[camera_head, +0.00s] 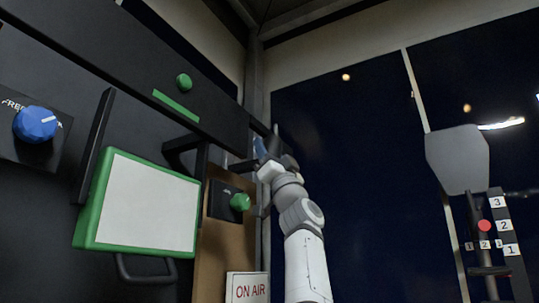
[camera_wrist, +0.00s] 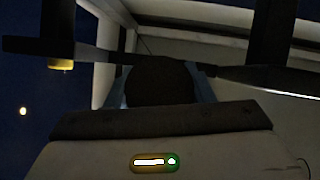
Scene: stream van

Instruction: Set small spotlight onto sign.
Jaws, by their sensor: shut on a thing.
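My gripper (camera_head: 261,148) is raised at the end of my white and grey arm, beside the dark overhead beam in the head view. In the wrist view its bluish fingers are shut on a dark rounded thing (camera_wrist: 160,84), which looks like the small spotlight. Its far side and shape are hidden, and in the head view it can hardly be told from the dark beam. The white sign (camera_head: 247,288) with red "ON AIR" lettering stands low in the head view, well below my gripper and left of my arm; its lower part is cut off.
A dark beam (camera_head: 140,65) with a green knob runs across the upper left. A green-framed white panel (camera_head: 147,205), a blue dial (camera_head: 36,124) and a green knob (camera_head: 240,202) are at left. A grey-headed stand (camera_head: 459,160) is at right. Dark windows lie behind.

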